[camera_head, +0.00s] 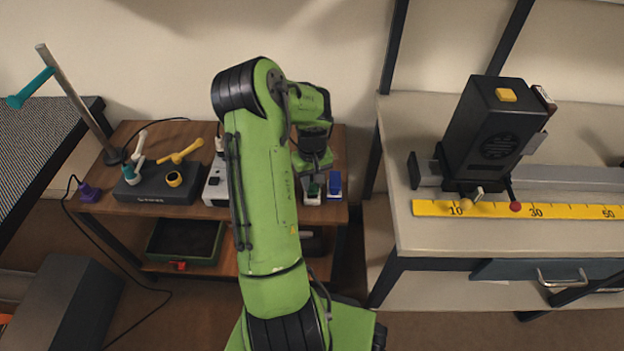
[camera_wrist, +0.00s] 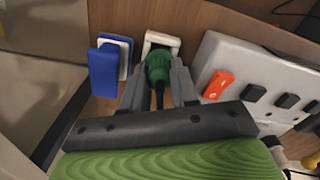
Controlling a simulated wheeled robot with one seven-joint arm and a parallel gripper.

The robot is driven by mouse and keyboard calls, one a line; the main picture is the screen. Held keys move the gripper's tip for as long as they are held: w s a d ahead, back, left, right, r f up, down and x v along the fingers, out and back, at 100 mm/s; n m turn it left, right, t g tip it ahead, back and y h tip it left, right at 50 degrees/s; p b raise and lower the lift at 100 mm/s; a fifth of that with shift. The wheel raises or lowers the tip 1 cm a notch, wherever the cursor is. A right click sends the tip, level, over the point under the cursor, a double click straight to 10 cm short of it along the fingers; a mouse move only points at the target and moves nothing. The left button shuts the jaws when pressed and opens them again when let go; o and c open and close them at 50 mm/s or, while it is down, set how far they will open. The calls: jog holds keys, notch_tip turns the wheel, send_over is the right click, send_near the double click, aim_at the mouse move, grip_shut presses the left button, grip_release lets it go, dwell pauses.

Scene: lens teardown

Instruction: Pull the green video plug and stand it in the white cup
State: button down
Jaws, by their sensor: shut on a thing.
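The green plug (camera_wrist: 157,66) is between the fingers of my gripper (camera_wrist: 158,80) in the wrist view, with a dark cable running back from it. The gripper is shut on it. The plug's front end is at a white socket (camera_wrist: 160,42); how deep it sits there I cannot tell. In the head view my gripper (camera_head: 314,178) points down over the right end of the wooden table, over the white socket (camera_head: 312,198). I cannot make out a white cup in either view.
A blue plug (camera_wrist: 104,72) stands close left of the green one. A white power strip (camera_wrist: 255,85) with an orange switch (camera_wrist: 218,84) lies to the right. In the head view, a dark box (camera_head: 158,189) is on the table's left. A bench (camera_head: 450,240) stands at right.

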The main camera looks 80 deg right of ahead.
jog(key=shift+f+b, duration=0.75)
jog(key=shift+f, duration=0.25)
dwell(0.4)
jog(key=c, duration=0.8)
grip_release()
notch_tip(320, 180, up, 16)
jog(key=p, duration=0.6)
jog(key=shift+f, duration=0.1)
